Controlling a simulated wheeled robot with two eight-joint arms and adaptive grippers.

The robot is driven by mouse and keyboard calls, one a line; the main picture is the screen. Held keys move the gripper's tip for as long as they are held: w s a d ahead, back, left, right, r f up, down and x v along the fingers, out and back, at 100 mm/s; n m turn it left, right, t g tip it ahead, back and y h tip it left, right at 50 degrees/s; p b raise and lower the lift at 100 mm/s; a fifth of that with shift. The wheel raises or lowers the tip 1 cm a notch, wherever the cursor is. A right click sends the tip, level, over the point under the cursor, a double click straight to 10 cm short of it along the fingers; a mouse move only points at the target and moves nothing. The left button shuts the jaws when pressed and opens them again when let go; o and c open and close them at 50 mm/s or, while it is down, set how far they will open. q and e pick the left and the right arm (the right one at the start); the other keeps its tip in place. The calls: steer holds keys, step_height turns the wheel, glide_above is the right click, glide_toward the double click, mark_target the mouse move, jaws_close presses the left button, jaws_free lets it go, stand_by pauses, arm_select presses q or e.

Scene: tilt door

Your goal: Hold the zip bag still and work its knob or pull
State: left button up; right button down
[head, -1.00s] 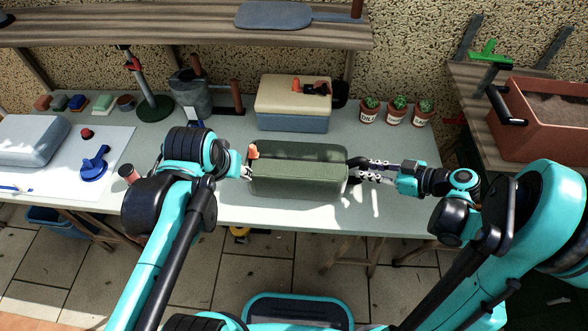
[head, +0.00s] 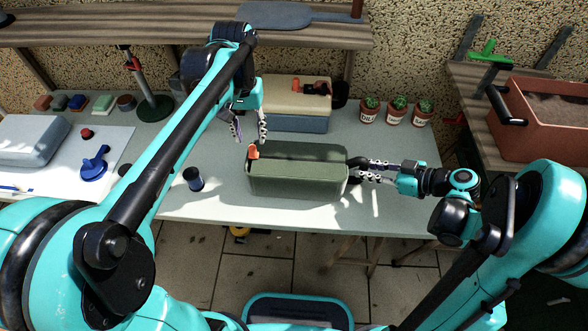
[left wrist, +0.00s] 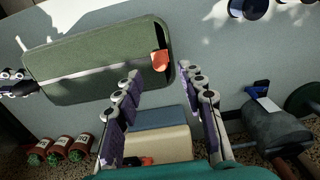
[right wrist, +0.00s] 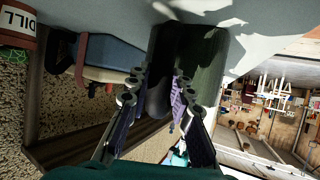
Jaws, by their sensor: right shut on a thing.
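The zip bag (head: 300,180) is a long green box-shaped bag lying on the table, with a pale zip line (left wrist: 100,70) along its top. Its orange pull (head: 253,152) sits at the bag's left end; it also shows in the left wrist view (left wrist: 159,61). My left gripper (head: 250,139) is open and empty, its fingertips just behind and above the pull, one to either side in the left wrist view. My right gripper (head: 360,170) is shut on the dark handle (right wrist: 156,100) at the bag's right end. The exact finger contact there is partly hidden.
A cream and blue box (head: 296,105) stands behind the bag. Several potted cacti (head: 397,110) are at the back right. A dark cylinder (head: 193,179) stands left of the bag. The table in front of the bag is clear.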

mark_target(252, 146)
arm_select(q)
steer(key=shift+f, duration=2.7)
jaws_close()
steer(key=shift+d, duration=0.1)
steer(key=shift+d, duration=9.05)
jaws_free()
